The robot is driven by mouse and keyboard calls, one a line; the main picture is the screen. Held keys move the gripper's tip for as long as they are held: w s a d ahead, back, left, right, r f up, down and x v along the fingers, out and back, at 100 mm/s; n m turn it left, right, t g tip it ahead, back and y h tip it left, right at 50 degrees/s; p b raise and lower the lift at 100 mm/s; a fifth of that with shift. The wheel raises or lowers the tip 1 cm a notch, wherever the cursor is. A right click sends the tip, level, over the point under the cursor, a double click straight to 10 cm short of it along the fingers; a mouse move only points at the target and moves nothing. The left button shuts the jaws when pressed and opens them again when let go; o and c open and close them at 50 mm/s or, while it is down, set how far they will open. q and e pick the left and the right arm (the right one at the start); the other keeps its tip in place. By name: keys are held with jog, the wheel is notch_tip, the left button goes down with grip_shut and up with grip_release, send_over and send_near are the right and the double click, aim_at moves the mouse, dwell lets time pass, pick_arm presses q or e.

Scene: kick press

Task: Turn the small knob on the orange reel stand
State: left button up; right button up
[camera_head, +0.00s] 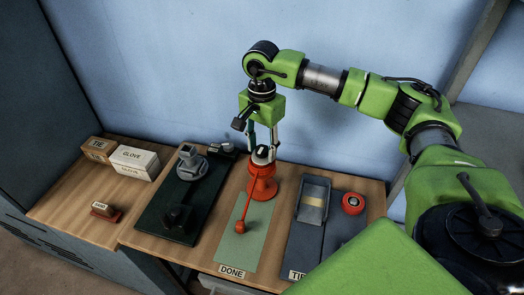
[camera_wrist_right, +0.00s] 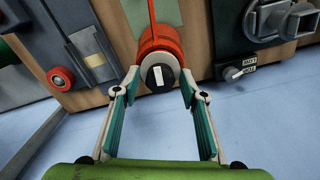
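The orange reel stand (camera_head: 262,187) stands on the wooden bench at the back of a green mat. Its small knob (camera_head: 262,154) is on top, dark with a white bar. In the right wrist view the knob (camera_wrist_right: 159,77) is a black dial with an upright white bar, in a pale ring on the orange reel stand (camera_wrist_right: 164,42). My right gripper (camera_head: 263,146) points down over the stand. In the right wrist view its fingers (camera_wrist_right: 159,82) are open, one on each side of the knob, with gaps between. My left gripper is not in view.
A thin red line runs from the stand to a small orange weight (camera_head: 241,227) on the mat marked DONE. A dark press (camera_head: 190,167) stands left, with boxes (camera_head: 134,161) beyond. A grey tray (camera_head: 313,203) and a red button (camera_head: 352,203) are right.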

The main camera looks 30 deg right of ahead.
aim_at(262, 149)
jog(key=shift+r, duration=0.1)
jog(key=shift+r+p, duration=1.8)
jog(key=shift+r, duration=1.15)
jog(key=shift+f, duration=0.1)
